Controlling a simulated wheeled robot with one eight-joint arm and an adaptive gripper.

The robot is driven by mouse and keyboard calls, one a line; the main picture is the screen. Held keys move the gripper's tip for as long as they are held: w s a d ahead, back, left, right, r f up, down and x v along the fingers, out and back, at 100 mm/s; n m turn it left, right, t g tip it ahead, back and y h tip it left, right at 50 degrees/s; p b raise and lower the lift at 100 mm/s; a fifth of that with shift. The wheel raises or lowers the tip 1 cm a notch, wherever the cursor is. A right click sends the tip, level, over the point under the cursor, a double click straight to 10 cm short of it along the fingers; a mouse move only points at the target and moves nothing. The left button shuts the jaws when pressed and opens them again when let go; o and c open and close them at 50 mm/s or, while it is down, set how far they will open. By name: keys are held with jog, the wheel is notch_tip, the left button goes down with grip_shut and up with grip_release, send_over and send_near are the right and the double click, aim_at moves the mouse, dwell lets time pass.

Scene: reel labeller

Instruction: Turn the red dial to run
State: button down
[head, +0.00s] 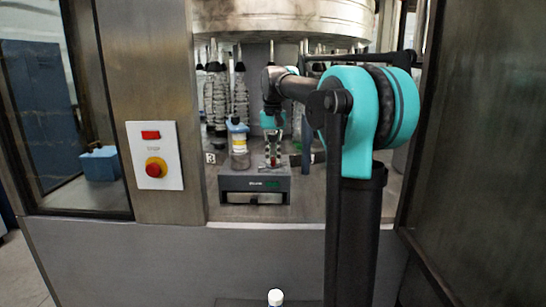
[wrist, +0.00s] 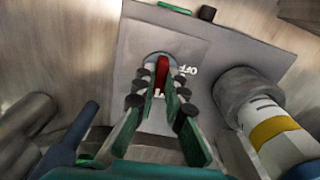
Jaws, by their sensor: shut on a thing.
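The red dial (wrist: 162,72) is on the grey top face of a box-shaped unit (wrist: 133,55) in the wrist view. White lettering beside the dial reads OFF, with more white marking below it that I cannot read. My gripper (wrist: 158,84) reaches down over the dial, its two fingers closed on either side of the red handle. In the head view my gripper (head: 272,160) points down onto the top of the grey unit (head: 254,183). The fingers partly hide the dial, and I cannot tell its exact setting.
A bottle with a yellow label (head: 238,143) stands on the unit's left, close to my gripper. A white panel with a red stop button (head: 155,167) is on the metal post at left. A white-capped bottle (head: 275,297) is at the bottom front.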

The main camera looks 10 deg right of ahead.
aim_at(273, 158)
jog(key=m, duration=0.6)
jog(key=shift+m, duration=0.3)
dwell(0.4)
jog(key=c, duration=1.6)
grip_release()
notch_tip(273, 158, up, 12)
jog(key=shift+s, duration=0.1)
